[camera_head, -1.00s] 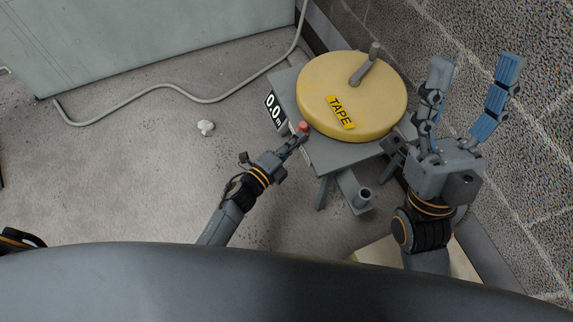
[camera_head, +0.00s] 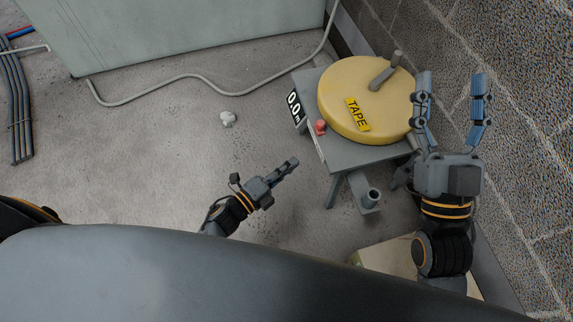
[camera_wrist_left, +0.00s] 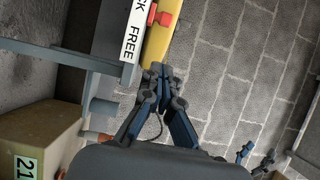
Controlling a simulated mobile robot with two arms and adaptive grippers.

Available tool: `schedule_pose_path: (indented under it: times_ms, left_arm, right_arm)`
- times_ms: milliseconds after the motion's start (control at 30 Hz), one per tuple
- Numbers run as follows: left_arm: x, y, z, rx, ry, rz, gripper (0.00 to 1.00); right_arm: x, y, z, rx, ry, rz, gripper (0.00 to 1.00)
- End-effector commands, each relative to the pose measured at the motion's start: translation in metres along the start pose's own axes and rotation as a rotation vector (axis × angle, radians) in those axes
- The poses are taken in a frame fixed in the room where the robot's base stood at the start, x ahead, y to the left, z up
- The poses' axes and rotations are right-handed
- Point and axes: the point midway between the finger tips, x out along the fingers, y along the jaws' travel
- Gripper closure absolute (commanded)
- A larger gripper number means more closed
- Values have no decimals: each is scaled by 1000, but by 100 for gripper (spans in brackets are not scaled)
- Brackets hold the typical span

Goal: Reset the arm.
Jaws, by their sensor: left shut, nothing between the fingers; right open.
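My left gripper (camera_head: 284,171) is shut and empty, over the floor to the lower left of the reel stand. It also shows in the left wrist view (camera_wrist_left: 161,72), its fingertips together. My right gripper (camera_head: 450,85) is open, its two blue-padded fingers pointing up in the picture, to the right of the yellow tape reel (camera_head: 362,102). The reel lies on a grey stand (camera_head: 354,155) and has a grey crank handle (camera_head: 385,69). A red button (camera_head: 320,127) sits on the stand's left edge, beside a display reading 0.0 m (camera_head: 295,107). The left gripper is apart from the button.
A pale cabinet (camera_head: 180,30) stands at the back left. A grey cable (camera_head: 215,88) runs over the floor near a white crumpled lump (camera_head: 228,119). Dark conduits (camera_head: 16,110) are at the far left. A block wall (camera_head: 520,120) closes the right. A cardboard box (camera_wrist_left: 35,135) shows in the left wrist view.

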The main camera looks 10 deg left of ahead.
Motion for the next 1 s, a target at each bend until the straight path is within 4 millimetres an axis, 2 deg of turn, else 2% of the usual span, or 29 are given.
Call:
schedule_pose_path:
  times_ms: [167, 667, 767, 867, 967, 1000]
  left_arm:
    - [-9, 0, 0, 1, 0, -1, 100]
    - [-9, 0, 0, 1, 0, -1, 100]
    - [-7, -5, 1, -11, -5, -11, 100]
    - [-2, -32, 6, -78, -28, -62, 100]
    - [5, -87, 14, -236, -64, -169, 100]
    - [6, -115, 17, -323, -74, -226, 100]
  right_arm:
    - [0, 1, 8, -2, -43, 2, 36]
    - [0, 1, 8, -2, -43, 2, 36]
    - [0, 1, 7, -2, -41, 1, 36]
    - [0, 1, 7, -2, -41, 1, 36]
    - [0, 1, 7, -2, -41, 1, 36]
    - [0, 1, 7, -2, -41, 1, 36]
